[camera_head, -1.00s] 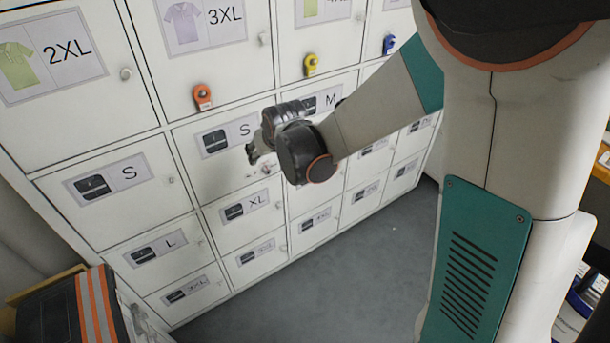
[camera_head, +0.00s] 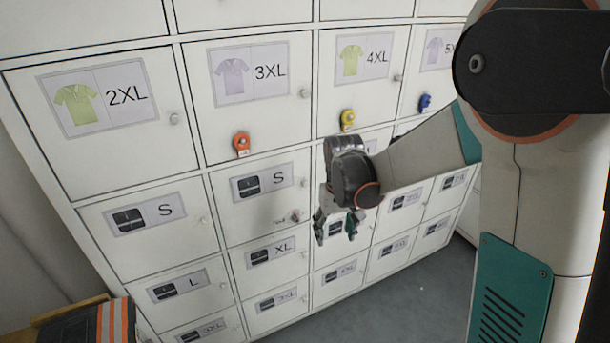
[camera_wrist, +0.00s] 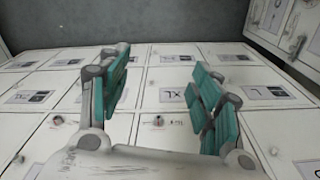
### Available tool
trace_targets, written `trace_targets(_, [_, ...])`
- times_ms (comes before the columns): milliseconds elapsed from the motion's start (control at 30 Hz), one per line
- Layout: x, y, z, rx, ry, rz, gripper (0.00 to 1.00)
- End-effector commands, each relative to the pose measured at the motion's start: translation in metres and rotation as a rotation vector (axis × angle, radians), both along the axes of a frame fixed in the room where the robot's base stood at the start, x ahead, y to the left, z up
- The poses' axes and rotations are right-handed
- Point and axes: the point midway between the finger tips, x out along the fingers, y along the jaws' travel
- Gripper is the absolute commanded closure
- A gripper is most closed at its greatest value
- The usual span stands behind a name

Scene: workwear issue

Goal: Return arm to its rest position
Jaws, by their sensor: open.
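My gripper (camera_head: 337,226) hangs downward in front of the locker wall in the head view, at the end of my bent arm. In the wrist view my gripper (camera_wrist: 165,100) shows two teal-padded fingers spread wide apart with nothing between them. The fingers stand in front of the small locker doors. Whether they touch a door cannot be told, but a gap seems to show. My arm comes in from the right of the head view.
The white locker wall (camera_head: 160,165) carries size labels and small knobs. An orange padlock tag (camera_head: 241,144), a yellow one (camera_head: 347,120) and a blue one (camera_head: 424,103) hang on doors. Dark clothing with orange stripes (camera_head: 85,325) lies at lower left. Grey floor (camera_head: 400,300) is clear.

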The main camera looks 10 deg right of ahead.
Motion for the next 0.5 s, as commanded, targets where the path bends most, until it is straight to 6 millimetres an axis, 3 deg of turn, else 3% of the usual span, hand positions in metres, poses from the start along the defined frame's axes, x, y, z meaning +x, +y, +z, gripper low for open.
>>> trace_targets(167, [-0.005, 0.000, 0.010, 0.000, -0.017, 0.000, 0.42])
trace_targets(500, [-0.052, -0.002, 0.079, 0.002, -0.164, -0.003, 0.42])
